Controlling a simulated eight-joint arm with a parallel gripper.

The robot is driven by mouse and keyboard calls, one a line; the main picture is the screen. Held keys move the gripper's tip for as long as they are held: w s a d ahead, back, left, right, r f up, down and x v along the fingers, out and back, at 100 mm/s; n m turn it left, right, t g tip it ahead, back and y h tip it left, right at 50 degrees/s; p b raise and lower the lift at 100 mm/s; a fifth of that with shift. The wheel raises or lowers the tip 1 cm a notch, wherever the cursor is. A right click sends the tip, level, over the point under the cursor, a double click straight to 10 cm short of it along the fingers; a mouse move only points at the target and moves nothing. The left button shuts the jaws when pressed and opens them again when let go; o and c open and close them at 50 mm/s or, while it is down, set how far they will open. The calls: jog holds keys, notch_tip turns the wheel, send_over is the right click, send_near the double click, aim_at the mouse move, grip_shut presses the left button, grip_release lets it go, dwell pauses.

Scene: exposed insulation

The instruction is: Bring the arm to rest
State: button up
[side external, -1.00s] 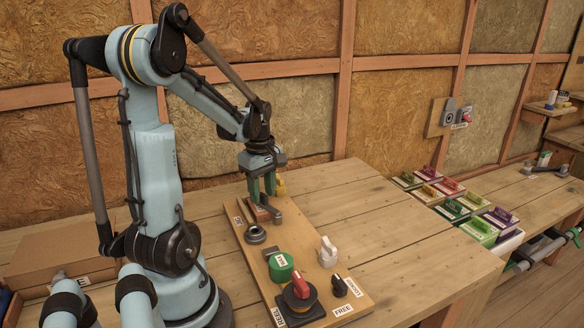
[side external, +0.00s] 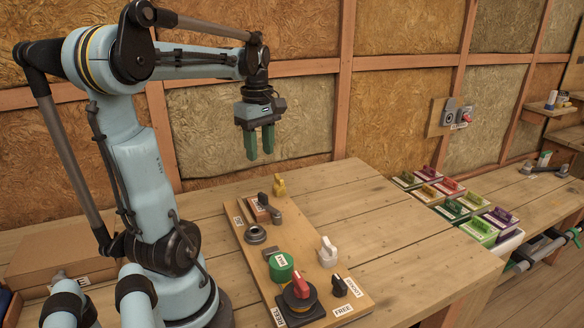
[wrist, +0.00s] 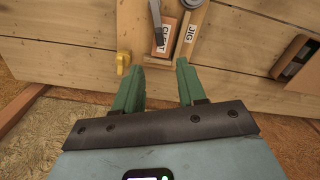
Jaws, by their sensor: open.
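My gripper (side external: 260,143) is raised above the back of the workbench, its two green fingers pointing down. It is open and empty, with a clear gap between the fingers in the wrist view (wrist: 159,88). Below it, apart from the fingers, is the wooden board (side external: 319,255) carrying several knobs and fittings. A dark lever (side external: 269,207) sits at the board's back end. A small yellow piece (side external: 279,185) stands just behind it; it also shows in the wrist view (wrist: 123,61), left of the fingers.
The board holds a red knob (side external: 300,287), a green cap (side external: 281,266), a white knob (side external: 327,252) and a black knob (side external: 339,285). Several coloured boxes (side external: 459,209) stand at the right. A cardboard box (side external: 100,258) lies left. The bench (side external: 400,235) right of the board is clear.

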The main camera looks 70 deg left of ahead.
jog(key=shift+r, duration=0.1)
jog(key=w+d+f+m+t, duration=0.2)
jog(key=w+d+m+t, duration=0.1)
jog(key=d+m, duration=0.8)
jog(key=w+d+f+m+t, duration=0.3)
jog(key=d+m+t, duration=0.1)
jog(key=d+m, duration=0.7)
jog(key=d, duration=0.2)
jog(key=shift+w+d+f, duration=0.15)
jog(key=shift+w+d, duration=0.05)
jog(key=shift+d, duration=0.1)
